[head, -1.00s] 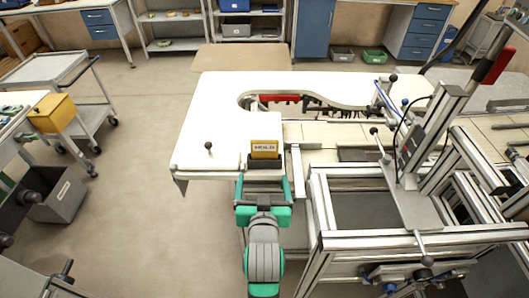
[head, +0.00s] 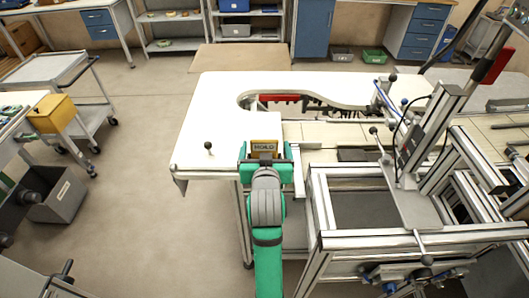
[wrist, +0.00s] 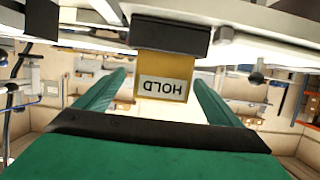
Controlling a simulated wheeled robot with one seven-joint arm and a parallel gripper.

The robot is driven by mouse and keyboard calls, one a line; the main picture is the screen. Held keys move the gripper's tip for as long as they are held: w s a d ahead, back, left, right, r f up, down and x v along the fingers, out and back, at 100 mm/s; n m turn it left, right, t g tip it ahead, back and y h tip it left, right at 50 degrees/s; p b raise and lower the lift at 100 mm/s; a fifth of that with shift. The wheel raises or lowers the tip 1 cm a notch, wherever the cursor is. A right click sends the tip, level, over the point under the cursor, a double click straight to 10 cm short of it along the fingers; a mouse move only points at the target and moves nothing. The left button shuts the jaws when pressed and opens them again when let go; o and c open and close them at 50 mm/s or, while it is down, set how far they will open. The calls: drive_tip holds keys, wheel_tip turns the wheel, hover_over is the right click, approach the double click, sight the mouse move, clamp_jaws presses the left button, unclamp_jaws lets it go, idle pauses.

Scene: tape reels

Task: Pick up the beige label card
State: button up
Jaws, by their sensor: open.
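The beige label card (head: 264,146) stands upright at the front edge of the white table, its lower part in a dark holder. In the wrist view the card (wrist: 165,66) shows upside down, with a white label reading HOLD, and its base sits in the dark holder block (wrist: 168,36). My gripper (head: 265,153) is open at the card. In the wrist view its two green fingers (wrist: 158,88) lie to the left and right of the card, with a gap on each side. The fingers do not appear to touch it.
The white tabletop (head: 215,115) is mostly clear; a small black knob (head: 208,146) stands left of the card. A metal frame machine (head: 375,200) stands close to the right. A red part (head: 278,98) lies in the table's cutout behind.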

drive_tip(key=x, duration=0.5)
drive_tip(key=shift+a+r, duration=0.1)
drive_tip(key=shift+a, duration=0.1)
drive_tip(key=shift+c, duration=0.7)
drive_tip(key=c, duration=1)
drive_tip(key=shift+a, duration=0.1)
